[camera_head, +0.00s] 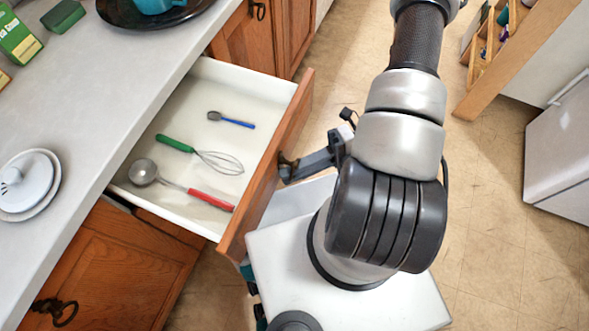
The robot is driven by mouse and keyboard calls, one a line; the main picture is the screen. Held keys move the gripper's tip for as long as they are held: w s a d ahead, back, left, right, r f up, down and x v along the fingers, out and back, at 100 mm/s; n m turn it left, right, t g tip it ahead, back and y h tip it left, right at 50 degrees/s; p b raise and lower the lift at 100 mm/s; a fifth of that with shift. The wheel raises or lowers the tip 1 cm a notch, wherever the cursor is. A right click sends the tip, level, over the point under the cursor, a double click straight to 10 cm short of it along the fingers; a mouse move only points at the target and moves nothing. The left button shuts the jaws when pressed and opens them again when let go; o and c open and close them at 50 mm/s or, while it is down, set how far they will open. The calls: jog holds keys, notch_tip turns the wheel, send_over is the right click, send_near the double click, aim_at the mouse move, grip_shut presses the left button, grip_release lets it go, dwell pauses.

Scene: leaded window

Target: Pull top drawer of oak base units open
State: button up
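The top drawer (283,133) of the oak base units (117,262) stands well out from under the worktop. Its white inside shows a ladle with a red handle (209,199), a whisk with a green handle (216,161) and a small blue-handled spoon (236,122). My gripper (288,168) is at the outer face of the drawer front, around its middle, where the handle would be. The handle is mostly hidden by the fingers, and I cannot tell whether they are closed on it.
The grey worktop (100,110) holds a white lidded dish (27,184), a dark tray (128,14) and a green box (16,38). A wooden shelf unit (505,55) and a white appliance (560,150) stand at the right. Tiled floor (495,235) is clear between.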

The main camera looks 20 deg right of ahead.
dwell(0.3)
jog(key=w+d+r, duration=0.1)
jog(key=d+r, duration=0.1)
jog(key=d, duration=1.5)
jog(key=shift+w+r+p, duration=0.2)
jog(key=shift+w+p, duration=0.05)
jog(key=shift+p, duration=0.05)
jog(key=shift+d, duration=0.1)
